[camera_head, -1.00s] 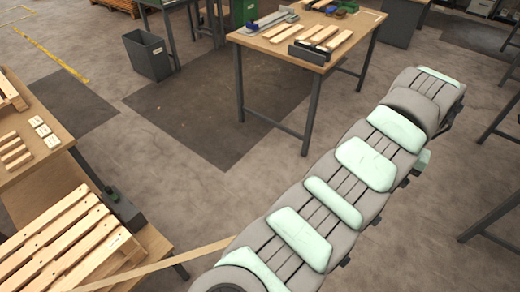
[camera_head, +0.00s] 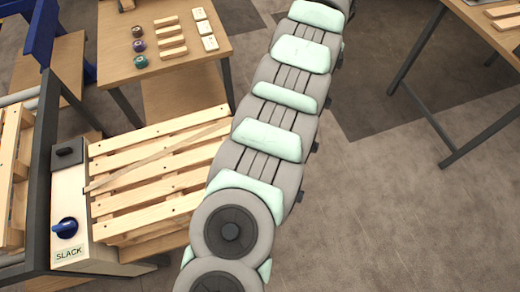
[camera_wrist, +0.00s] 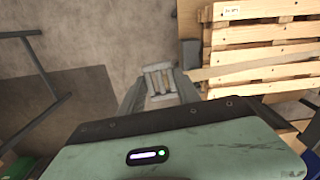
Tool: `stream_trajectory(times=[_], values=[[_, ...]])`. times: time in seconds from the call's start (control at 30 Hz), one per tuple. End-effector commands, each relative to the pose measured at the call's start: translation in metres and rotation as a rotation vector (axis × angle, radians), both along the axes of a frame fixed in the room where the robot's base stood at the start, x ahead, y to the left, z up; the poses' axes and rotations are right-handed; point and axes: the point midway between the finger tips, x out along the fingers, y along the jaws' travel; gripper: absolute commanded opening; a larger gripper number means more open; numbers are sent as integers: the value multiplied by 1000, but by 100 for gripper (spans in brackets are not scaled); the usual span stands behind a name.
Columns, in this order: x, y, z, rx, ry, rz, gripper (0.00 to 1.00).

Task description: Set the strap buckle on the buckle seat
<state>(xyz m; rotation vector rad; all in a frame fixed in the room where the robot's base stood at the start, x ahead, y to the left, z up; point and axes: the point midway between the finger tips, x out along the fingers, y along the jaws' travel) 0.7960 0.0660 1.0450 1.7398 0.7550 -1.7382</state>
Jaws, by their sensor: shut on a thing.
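My gripper (camera_wrist: 160,88) is in the wrist view, its two fingers closed on the sides of a pale grey strap buckle (camera_wrist: 159,80) with bars across it. A tan strap (camera_wrist: 240,70) runs right from the buckle toward the pallet. In the head view the strap (camera_head: 150,160) lies slantwise over the pallet slats and passes behind my arm. My gripper and the buckle are hidden there. A grey block (camera_wrist: 190,53) stands beside the pallet in the wrist view, apart from the buckle; I cannot tell whether it is the buckle seat.
The wooden pallet (camera_head: 165,150) lies left of my arm. Beside it is a panel marked SLACK (camera_head: 70,210) with a blue knob (camera_head: 66,228). A table (camera_head: 185,65) behind holds several wood blocks, white tags and coils. Another table (camera_head: 480,20) stands right. Open floor lies right of my arm.

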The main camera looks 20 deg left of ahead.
Motion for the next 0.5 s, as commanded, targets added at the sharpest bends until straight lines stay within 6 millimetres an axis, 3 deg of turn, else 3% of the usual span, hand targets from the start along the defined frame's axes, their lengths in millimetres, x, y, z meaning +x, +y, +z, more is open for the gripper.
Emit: stream_trajectory(times=[0.03, 0.27, 0.5], values=[[1, 7, -24, -3, 3, 94, 0], [0, 55, -87, -2, -1, 568, 0], [-18, 115, -159, 1, -2, 1105, 0]])
